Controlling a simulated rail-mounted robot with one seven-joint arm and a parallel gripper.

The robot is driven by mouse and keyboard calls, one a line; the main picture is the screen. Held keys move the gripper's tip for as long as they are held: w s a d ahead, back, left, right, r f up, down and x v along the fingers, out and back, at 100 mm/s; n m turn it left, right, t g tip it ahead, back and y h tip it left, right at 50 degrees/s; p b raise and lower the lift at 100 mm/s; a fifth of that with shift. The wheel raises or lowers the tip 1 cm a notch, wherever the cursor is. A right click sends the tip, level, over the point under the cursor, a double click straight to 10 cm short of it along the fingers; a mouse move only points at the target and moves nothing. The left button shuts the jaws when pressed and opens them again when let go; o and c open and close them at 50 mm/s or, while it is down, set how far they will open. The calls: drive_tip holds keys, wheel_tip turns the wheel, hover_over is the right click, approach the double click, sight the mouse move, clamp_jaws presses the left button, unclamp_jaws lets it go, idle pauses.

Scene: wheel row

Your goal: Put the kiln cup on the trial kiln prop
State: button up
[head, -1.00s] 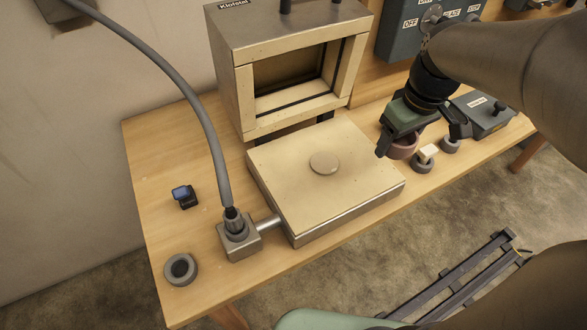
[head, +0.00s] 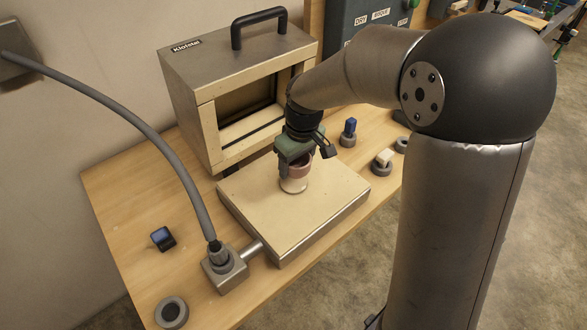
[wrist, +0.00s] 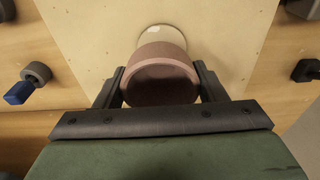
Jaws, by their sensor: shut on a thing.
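The kiln cup (head: 300,170) is dull pink and round. My gripper (head: 298,166) is shut on it from above, a finger on either side. In the wrist view the cup (wrist: 160,78) sits between the two dark fingers. The trial kiln prop (head: 293,186) is a pale round piece on the middle of the cream kiln slab. In the wrist view the prop (wrist: 162,36) shows just past the cup's far edge, partly covered by it. The cup is over or very close to the prop; I cannot tell whether they touch.
The open kiln box (head: 240,95) stands behind the slab (head: 255,215). A metal connector block (head: 224,270) with a thick grey cable is at the slab's left. A grey ring (head: 171,312) and a small dark blue-topped item (head: 163,238) lie farther left. Ring holders (head: 382,165) stand right.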

sight(294, 173)
drive_tip(key=shift+w+a+f, duration=0.15)
drive_tip(key=shift+a+f, duration=0.15)
drive_tip(key=shift+f, duration=0.1)
drive_tip(key=shift+w+a+f, duration=0.1)
drive_tip(key=shift+f, duration=1.55)
drive_tip(key=shift+f, duration=0.2)
drive_tip(key=o, duration=1)
drive_tip(key=shift+r, duration=0.1)
